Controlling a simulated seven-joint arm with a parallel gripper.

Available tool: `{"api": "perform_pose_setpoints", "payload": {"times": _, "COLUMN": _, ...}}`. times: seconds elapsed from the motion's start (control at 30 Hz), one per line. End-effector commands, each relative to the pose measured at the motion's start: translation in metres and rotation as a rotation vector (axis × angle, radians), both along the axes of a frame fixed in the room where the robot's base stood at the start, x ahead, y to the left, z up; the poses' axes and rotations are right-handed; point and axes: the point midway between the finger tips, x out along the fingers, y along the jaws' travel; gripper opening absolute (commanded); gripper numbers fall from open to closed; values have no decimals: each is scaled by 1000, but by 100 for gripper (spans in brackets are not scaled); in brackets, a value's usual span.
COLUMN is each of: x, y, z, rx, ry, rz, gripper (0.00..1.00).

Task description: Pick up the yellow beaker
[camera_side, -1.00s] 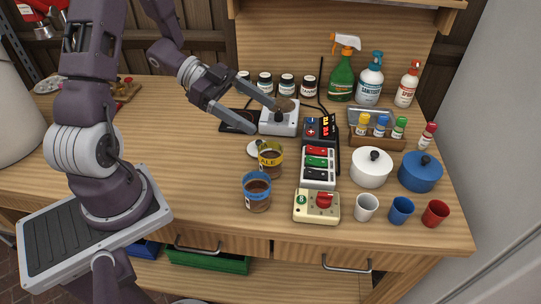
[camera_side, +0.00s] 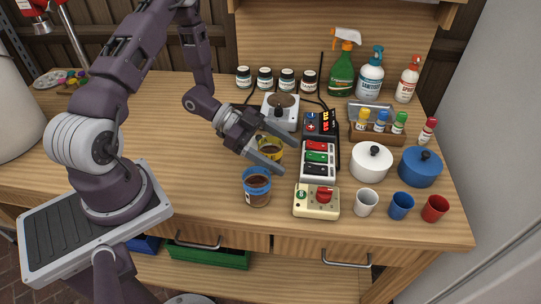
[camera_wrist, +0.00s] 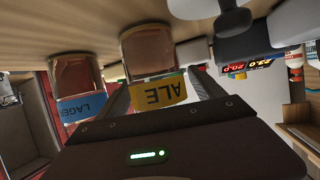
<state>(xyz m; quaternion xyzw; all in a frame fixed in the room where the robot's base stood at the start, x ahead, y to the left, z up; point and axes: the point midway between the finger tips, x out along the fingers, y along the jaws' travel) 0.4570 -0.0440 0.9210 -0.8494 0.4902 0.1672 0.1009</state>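The yellow beaker (camera_side: 269,150) is a clear beaker with a yellow ALE band and brown contents, standing on the wooden bench. In the side view my gripper (camera_side: 289,160) is low at the beaker, its fingers spread and partly covering it. In the wrist view the beaker (camera_wrist: 160,88) appears upside down between the two open fingers of my gripper (camera_wrist: 162,84). Gaps seem to show beside the band; contact cannot be made out. The blue LAGER beaker (camera_side: 257,189) stands just in front and shows in the wrist view (camera_wrist: 78,85) outside one finger.
A block with red, green and black switches (camera_side: 318,162) stands close to the right of the fingers. A cream box with a red knob (camera_side: 316,202) is in front of it. A hotplate (camera_side: 281,114) is behind.

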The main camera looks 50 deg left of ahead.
Motion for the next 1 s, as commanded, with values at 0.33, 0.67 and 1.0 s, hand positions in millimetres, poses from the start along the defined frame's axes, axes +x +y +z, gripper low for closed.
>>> {"api": "perform_pose_setpoints", "payload": {"times": 0.33, "x": 0, "y": 0, "z": 0, "rx": 0, "ry": 0, "rz": 0, "gripper": 7}}
{"api": "perform_pose_setpoints", "payload": {"times": 0.67, "x": 0, "y": 0, "z": 3, "rx": -1, "ry": 0, "rz": 0, "gripper": 3}}
{"api": "perform_pose_setpoints", "payload": {"times": 1.0, "x": 0, "y": 0, "z": 35, "rx": 1, "ry": -3, "rz": 0, "gripper": 3}}
